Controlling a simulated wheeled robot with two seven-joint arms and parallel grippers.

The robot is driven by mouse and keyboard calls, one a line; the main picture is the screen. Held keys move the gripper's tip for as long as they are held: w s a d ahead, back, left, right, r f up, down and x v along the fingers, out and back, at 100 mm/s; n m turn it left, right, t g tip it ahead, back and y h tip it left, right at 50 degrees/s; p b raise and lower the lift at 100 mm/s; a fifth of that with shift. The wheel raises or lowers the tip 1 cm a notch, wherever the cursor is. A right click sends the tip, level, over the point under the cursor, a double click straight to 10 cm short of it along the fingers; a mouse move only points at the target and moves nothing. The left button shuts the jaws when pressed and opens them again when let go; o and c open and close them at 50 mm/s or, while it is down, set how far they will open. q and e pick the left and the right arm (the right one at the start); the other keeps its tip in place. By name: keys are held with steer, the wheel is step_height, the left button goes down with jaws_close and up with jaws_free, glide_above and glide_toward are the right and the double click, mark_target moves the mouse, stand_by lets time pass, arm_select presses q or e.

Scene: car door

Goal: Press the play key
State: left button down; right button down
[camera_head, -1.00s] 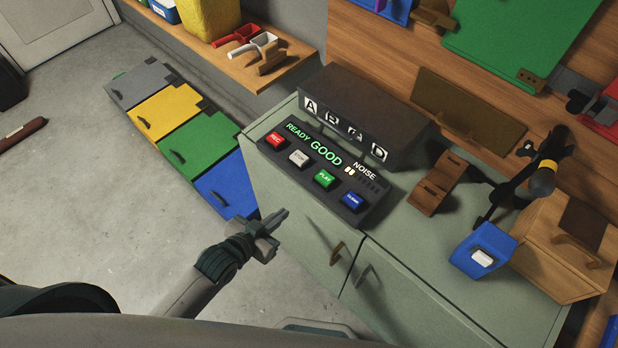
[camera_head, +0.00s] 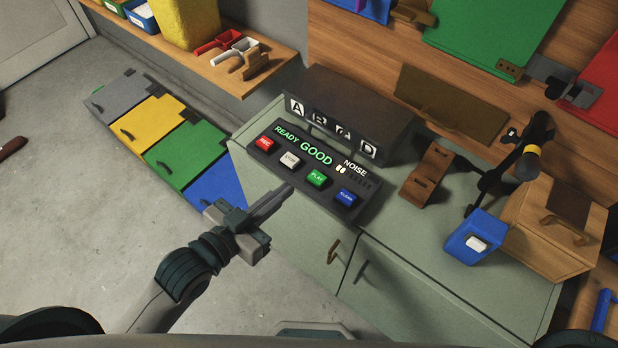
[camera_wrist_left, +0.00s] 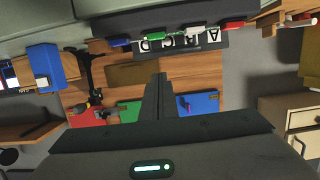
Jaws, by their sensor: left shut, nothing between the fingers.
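The green play key (camera_head: 317,178) sits on the black control panel (camera_head: 262,160), between the white key (camera_head: 290,160) and the blue key (camera_head: 346,197). A red key (camera_head: 264,143) is at the left end. The panel reads READY GOOD and NOISE. My left gripper (camera_head: 288,189) is shut and empty, its fingertips just in front of the panel's near edge, below the white key in the picture. In the left wrist view, the fingers (camera_wrist_left: 158,82) point toward the wooden back wall, and the green key (camera_wrist_left: 163,33) appears above them. My right gripper is not in view.
A dark box (camera_head: 355,105) lettered A to D stands behind the panel on the green-grey cabinet (camera_head: 410,255). To the right are a brown stand (camera_head: 428,175), a blue holder (camera_head: 468,240) and a wooden box (camera_head: 550,240). Coloured panels lie at left.

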arm_select(q)
steer(key=shift+w, duration=0.1)
steer(key=p, duration=0.3)
glide_above(310, 189)
steer(key=shift+w+f, duration=0.2)
steer(key=shift+f, duration=0.9)
step_height(310, 189, down, 3)
steer(key=shift+s+r, duration=0.1)
steer(key=shift+r, duration=0.05)
steer(key=shift+s+a+f+p, duration=0.1)
steer(key=shift+f+p, duration=0.25)
steer(key=shift+f, duration=0.5)
